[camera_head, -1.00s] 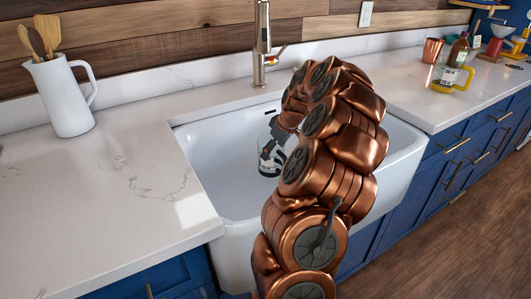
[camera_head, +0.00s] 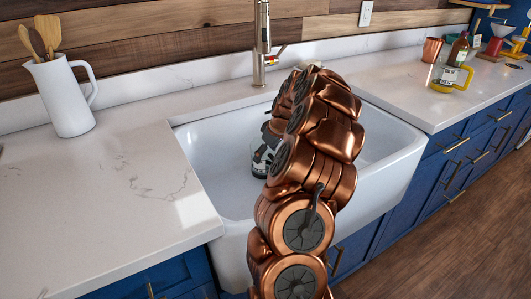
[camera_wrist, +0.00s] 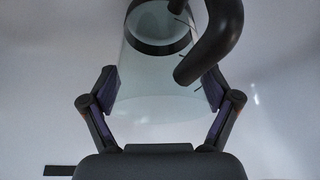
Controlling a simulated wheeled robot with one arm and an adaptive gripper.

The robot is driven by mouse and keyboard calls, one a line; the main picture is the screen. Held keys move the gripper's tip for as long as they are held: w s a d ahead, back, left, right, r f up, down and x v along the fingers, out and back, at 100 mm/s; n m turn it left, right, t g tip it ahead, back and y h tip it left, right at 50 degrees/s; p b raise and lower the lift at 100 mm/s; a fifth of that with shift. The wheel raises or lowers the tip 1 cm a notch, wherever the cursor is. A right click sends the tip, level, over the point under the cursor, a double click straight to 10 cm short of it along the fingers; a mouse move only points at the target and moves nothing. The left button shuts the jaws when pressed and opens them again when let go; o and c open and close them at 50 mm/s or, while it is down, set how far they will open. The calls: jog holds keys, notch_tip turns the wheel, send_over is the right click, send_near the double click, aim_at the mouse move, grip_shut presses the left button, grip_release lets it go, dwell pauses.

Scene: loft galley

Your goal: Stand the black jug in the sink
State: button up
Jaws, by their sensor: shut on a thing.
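The black jug (camera_head: 259,168) has a clear glass body with black parts. It is inside the white sink (camera_head: 213,150), partly hidden behind my arm, and looks roughly upright. I cannot tell whether its base touches the sink floor. In the wrist view the jug (camera_wrist: 145,90) stands between my gripper's pads (camera_wrist: 163,92), with its curved black handle (camera_wrist: 222,35) toward the camera and a dark ring at the far end. My gripper is shut on the glass body. In the head view my gripper is mostly hidden by my arm.
A white pitcher with wooden utensils (camera_head: 66,98) is on the left counter. A copper cup (camera_head: 432,50), a bottle (camera_head: 458,50) and a yellow-handled glass jug (camera_head: 447,78) stand on the right counter. The left counter's front is clear.

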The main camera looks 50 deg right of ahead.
jog(key=shift+f, duration=0.15)
jog(key=o, duration=1)
jog(key=shift+c, duration=0.2)
jog(key=v, duration=1.2)
